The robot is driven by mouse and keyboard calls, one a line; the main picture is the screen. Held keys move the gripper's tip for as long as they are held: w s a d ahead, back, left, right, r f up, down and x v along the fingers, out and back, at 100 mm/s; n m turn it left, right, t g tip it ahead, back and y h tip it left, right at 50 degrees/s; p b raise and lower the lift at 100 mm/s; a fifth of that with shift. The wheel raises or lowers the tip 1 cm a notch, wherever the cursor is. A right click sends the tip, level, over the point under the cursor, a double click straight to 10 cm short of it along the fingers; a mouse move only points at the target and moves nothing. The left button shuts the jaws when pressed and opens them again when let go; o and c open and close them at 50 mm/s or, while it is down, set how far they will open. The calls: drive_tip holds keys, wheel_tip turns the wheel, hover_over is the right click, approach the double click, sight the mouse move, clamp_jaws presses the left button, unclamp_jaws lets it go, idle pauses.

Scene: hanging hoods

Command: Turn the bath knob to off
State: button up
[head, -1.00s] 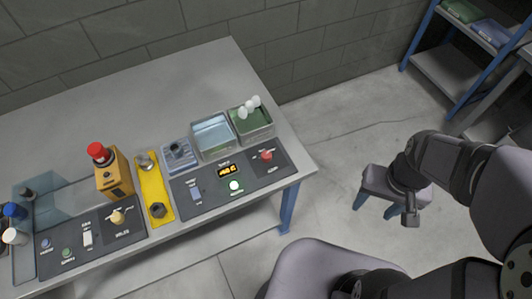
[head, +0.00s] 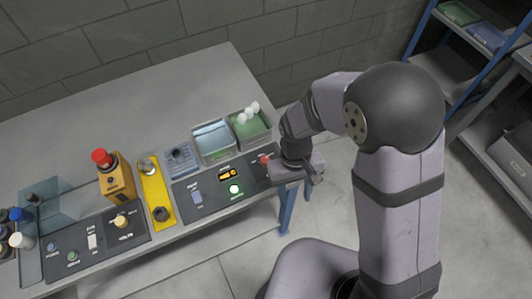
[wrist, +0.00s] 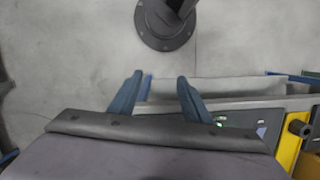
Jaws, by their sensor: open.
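A red knob (head: 265,159) sits at the right end of the right dark control panel (head: 215,200), near the table's front right corner. A cream knob (head: 121,221) sits on the left dark panel (head: 100,245). The labels are too small to read, so I cannot tell for certain which knob is the bath one. My gripper (head: 312,174) is just right of the red knob and hides the panel's right end. In the wrist view its two blue fingers (wrist: 158,95) are spread with nothing between them. The red knob does not show there.
Two open bins, one with clear-blue contents (head: 213,142) and one green with white balls (head: 250,127), stand behind the right panel. A yellow plate (head: 157,195) and a yellow box with a red button (head: 116,178) stand farther left. The table's back is clear.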

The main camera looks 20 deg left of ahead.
sight(266, 159)
drive_tip(key=w+a, duration=0.1)
drive_tip(key=a, duration=0.1)
drive_tip(key=w+a+m, duration=0.1)
drive_tip(key=w+a, duration=0.1)
drive_tip(key=w+a+m, duration=0.1)
drive_tip(key=w+a, duration=0.1)
drive_tip(key=shift+w+a+f+t+y, duration=0.1)
drive_tip(key=shift+a+f+t+y, duration=0.2)
drive_tip(key=shift+f+t+y, duration=0.1)
drive_tip(key=w+a+r+m, duration=0.1)
drive_tip(key=w+m, duration=0.1)
drive_tip(key=w+a+r+m+t+y, duration=0.1)
drive_tip(key=w+a+m, duration=0.1)
drive_tip(key=w+a+r+m, duration=0.1)
drive_tip(key=w+a, duration=0.1)
drive_tip(key=shift+w+a+r+m, duration=0.1)
drive_tip(key=shift+a+r+m, duration=0.05)
drive_tip(key=shift+r+m, duration=0.25)
drive_tip(key=m, duration=0.4)
drive_tip(key=shift+f, duration=0.15)
drive_tip(key=shift+a+f+p, duration=0.15)
drive_tip(key=shift+f+p, duration=1)
drive_tip(key=shift+f, duration=2.45)
drive_tip(key=c, duration=1)
drive_tip(key=shift+c, duration=0.2)
